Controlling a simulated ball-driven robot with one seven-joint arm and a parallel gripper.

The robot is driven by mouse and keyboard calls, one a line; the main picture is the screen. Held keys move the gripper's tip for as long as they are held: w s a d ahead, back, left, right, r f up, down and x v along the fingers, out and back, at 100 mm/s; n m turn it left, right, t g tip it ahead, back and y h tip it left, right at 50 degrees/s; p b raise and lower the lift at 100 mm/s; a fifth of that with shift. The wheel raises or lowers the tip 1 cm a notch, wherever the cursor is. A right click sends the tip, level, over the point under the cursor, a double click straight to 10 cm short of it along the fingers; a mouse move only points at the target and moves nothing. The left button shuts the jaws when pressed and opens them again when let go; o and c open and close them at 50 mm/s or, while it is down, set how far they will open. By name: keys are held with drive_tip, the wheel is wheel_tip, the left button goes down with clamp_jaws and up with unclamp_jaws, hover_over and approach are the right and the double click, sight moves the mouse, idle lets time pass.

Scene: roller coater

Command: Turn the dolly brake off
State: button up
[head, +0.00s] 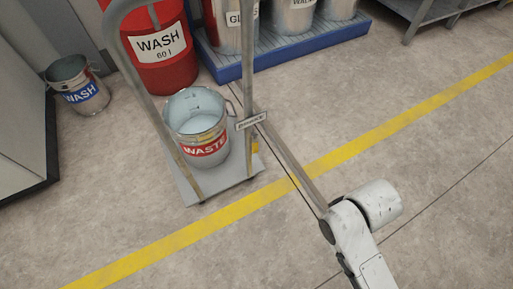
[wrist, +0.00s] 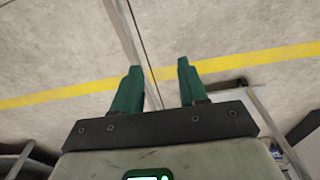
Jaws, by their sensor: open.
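The dolly (head: 236,182) stands left of centre in the head view, a flat grey platform with tall grey handle tubes. A small labelled plate (head: 251,121) is on its right side. A small yellow part (head: 255,145) shows low at the right of the dolly; I cannot tell if it is the brake. A metal WASTE bucket (head: 190,112) stands on the platform. My gripper (wrist: 159,66) shows in the wrist view with green fingers apart, nothing between them, above floor and a yellow line. In the head view my arm is at lower right and the fingers cannot be made out.
A red WASH drum (head: 160,48) stands behind the dolly. A blue pallet (head: 290,50) holds metal drums. A small WASH bucket (head: 78,85) and a cabinet (head: 20,110) are at left. A long strip (head: 285,155) runs from the dolly towards my arm.

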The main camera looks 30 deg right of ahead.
sight(255, 147)
drive_tip(key=shift+c, duration=0.7)
drive_tip(key=shift+w+r+p, duration=0.3)
drive_tip(key=shift+w+p, duration=0.05)
drive_tip(key=shift+p, duration=0.2)
drive_tip(key=shift+c, duration=0.8)
drive_tip(key=w+r+y+p, duration=0.1)
drive_tip(key=w+p, duration=0.2)
drive_tip(key=w+r+y+p, duration=0.1)
drive_tip(key=w+r+p, duration=0.1)
drive_tip(key=w+p, duration=0.2)
drive_tip(key=w+d+r+n+t+y+p, duration=0.1)
drive_tip(key=w+r+p, duration=0.1)
drive_tip(key=w+p, duration=0.2)
drive_tip(key=shift+w+r, duration=0.15)
drive_tip(key=shift+w, duration=0.1)
clamp_jaws()
drive_tip(key=w+d+r+t+y+p, duration=0.3)
drive_tip(key=w+r+p, duration=0.4)
drive_tip(key=w+p, duration=0.3)
drive_tip(key=w+a+f+b, duration=0.4)
drive_tip(key=a+f+b, duration=0.2)
drive_tip(key=a+f, duration=0.1)
drive_tip(key=shift+w+a+f+n, duration=0.3)
drive_tip(key=shift+a+f, duration=0.1)
drive_tip(key=shift+a, duration=0.3)
